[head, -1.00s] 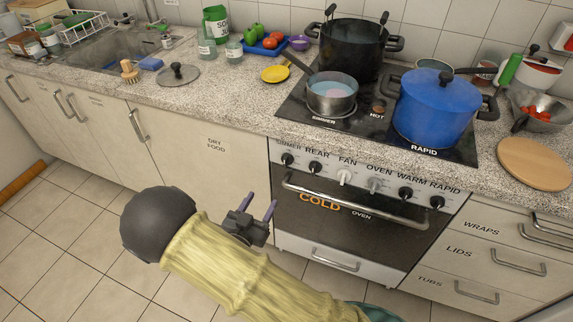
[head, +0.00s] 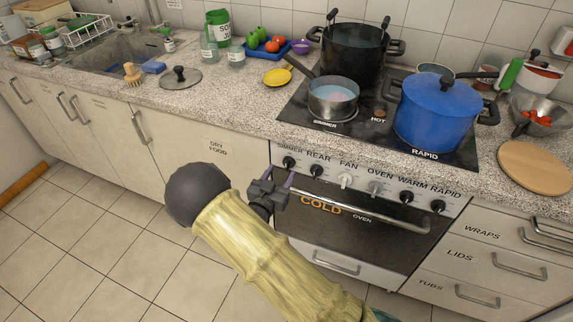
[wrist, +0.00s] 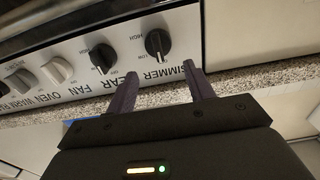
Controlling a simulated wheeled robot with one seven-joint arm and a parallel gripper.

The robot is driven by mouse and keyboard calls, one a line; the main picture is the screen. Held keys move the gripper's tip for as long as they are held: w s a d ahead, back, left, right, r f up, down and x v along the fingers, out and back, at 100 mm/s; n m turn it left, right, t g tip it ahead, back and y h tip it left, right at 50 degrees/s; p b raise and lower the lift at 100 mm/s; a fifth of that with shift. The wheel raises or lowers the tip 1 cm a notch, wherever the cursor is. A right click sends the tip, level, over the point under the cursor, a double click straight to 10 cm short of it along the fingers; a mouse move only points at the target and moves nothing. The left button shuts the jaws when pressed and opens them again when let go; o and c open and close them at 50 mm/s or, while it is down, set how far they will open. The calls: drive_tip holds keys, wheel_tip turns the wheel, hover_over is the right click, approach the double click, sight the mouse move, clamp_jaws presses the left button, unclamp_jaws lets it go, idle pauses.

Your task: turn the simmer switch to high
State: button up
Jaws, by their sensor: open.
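The simmer switch (head: 288,162) is a dark knob at the left end of the stove's white control strip. In the wrist view the simmer switch (wrist: 158,43) shows upside down, with small HIGH and LOW marks to its left and lower left. My gripper (head: 280,180) is just below and in front of this end of the strip. In the wrist view my gripper (wrist: 160,70) is open and empty, its two purple fingers spread on either side of the SIMMER label, short of the knob and apart from it.
The rear switch (wrist: 102,58) is close beside the simmer switch. The oven handle (head: 355,205) runs below the strip. A small saucepan (head: 333,97) and a blue pot (head: 437,115) stand on the hob. The floor (head: 130,250) at left is clear.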

sight(286, 164)
drive_tip(key=shift+x, duration=2.5)
drive_tip(key=shift+c, duration=0.4)
